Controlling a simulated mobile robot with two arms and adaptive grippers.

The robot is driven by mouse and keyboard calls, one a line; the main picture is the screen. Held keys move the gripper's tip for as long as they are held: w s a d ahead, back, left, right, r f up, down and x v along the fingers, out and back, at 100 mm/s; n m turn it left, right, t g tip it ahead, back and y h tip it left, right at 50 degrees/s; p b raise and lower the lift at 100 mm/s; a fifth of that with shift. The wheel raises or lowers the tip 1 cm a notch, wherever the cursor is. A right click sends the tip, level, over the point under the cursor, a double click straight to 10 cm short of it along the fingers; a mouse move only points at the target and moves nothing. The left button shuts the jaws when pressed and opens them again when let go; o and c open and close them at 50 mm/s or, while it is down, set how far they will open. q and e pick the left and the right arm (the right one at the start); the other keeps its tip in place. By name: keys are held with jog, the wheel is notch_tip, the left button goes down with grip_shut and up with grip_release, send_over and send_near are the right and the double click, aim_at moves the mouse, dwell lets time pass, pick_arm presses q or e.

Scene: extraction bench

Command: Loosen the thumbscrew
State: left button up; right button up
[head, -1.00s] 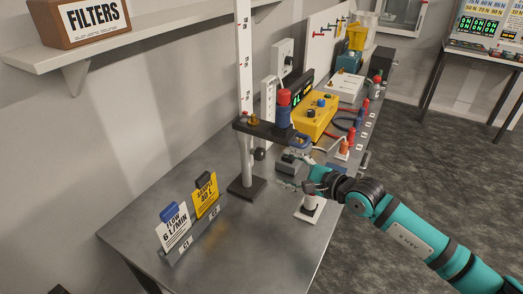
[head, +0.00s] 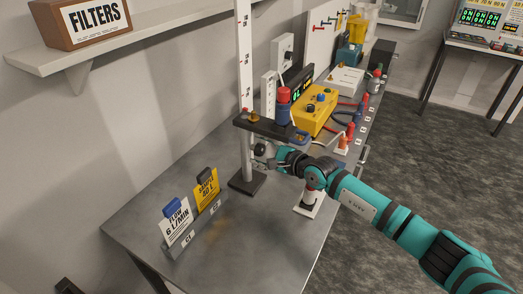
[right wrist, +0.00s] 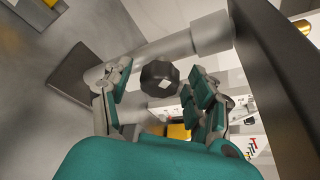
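A black faceted knob, the thumbscrew (right wrist: 160,78), sticks out from the grey post (right wrist: 195,38) of the stand in the right wrist view. In the head view my right gripper (head: 264,155) is at the post (head: 247,158), just below the dark crossbar (head: 270,129), and hides the knob. In the right wrist view the fingers of my right gripper (right wrist: 160,88) are apart, one on each side of the knob, with gaps visible between them and it. My left gripper is not in view.
The stand's dark base (head: 247,184) rests on the metal bench. A brass knob (head: 253,117) sits on the crossbar beside a blue and red cylinder (head: 283,107). A card holder (head: 193,232) stands at the front left. A yellow box (head: 316,113) stands behind.

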jog(key=c, duration=1)
jog(key=shift+c, duration=0.2)
jog(key=shift+f, duration=0.1)
jog(key=shift+n+t, duration=0.3)
jog(key=shift+n, duration=0.2)
jog(key=shift+f+n+t+b, duration=0.25)
jog(key=shift+n+b, duration=0.25)
jog(key=shift+b, duration=0.3)
jog(key=n+t+b, duration=0.1)
jog(key=n+b, duration=0.1)
jog(key=b, duration=0.1)
jog(key=shift+f+b, duration=0.1)
jog(key=shift+b, duration=0.25)
jog(key=shift+s+r+n+t+b, duration=0.1)
jog(key=shift+r+n+t+b, duration=0.2)
jog(key=shift+n+b, duration=0.65)
jog(key=o, duration=1.2)
